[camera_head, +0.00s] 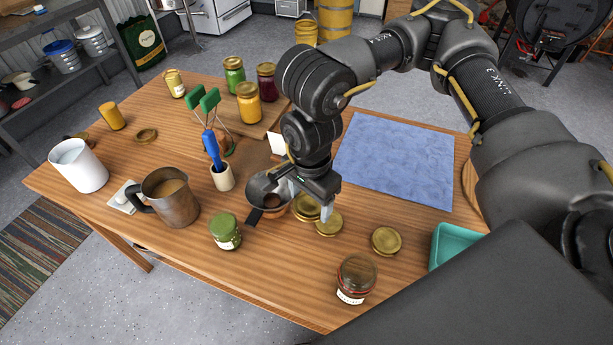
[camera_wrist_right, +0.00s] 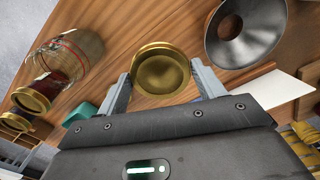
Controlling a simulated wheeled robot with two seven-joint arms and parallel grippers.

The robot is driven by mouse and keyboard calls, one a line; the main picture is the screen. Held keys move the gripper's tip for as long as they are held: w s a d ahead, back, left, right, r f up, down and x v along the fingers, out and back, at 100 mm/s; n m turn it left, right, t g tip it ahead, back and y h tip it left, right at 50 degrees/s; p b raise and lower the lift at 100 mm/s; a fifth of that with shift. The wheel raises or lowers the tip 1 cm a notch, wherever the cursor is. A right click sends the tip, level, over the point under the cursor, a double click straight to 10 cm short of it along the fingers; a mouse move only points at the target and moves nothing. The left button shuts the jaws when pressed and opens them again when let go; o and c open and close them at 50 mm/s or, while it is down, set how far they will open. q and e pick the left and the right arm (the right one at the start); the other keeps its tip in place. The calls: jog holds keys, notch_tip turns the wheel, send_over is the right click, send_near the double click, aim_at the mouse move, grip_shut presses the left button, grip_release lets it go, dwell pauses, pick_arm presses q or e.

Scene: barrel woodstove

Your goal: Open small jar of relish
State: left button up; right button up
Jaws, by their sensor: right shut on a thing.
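My right gripper (camera_head: 311,200) is low over the table's middle. Its two fingers are shut on the sides of a round gold lid (camera_head: 304,208), which fills the gap between them in the right wrist view (camera_wrist_right: 162,72). Whether the lid touches the table is unclear. No jar shows under the held lid. My left gripper is out of view.
Gold lids (camera_head: 328,223) (camera_head: 386,240) lie to the right. A glass jar (camera_head: 356,280) with dark contents stands at the front. The funnel (camera_wrist_right: 245,28) is close beside my gripper. A metal mug (camera_head: 172,198), blue mat (camera_head: 396,160) and teal tray (camera_head: 455,243) surround the area.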

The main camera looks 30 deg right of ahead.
jog(key=w+d+f, duration=0.2)
jog(key=w+f, duration=0.1)
jog(key=w+d+f+p, duration=0.1)
jog(key=w+d+f, duration=0.1)
jog(key=w+d, duration=0.1)
jog(key=w+d+f+p, duration=0.1)
jog(key=w+d+f, duration=0.1)
jog(key=w+f, duration=0.1)
jog(key=shift+w+d+f, duration=0.35)
jog(key=shift+w+d, duration=0.05)
jog(key=shift+w, duration=0.2)
jog(key=shift+w+d+f, duration=0.3)
jog(key=shift+w+f, duration=0.1)
jog(key=shift+f, duration=0.2)
notch_tip(320, 180, down, 2)
jog(key=shift+f, duration=0.1)
jog(key=shift+w+f+p, duration=0.1)
jog(key=shift+f+p, duration=0.2)
jog(key=shift+f, duration=0.15)
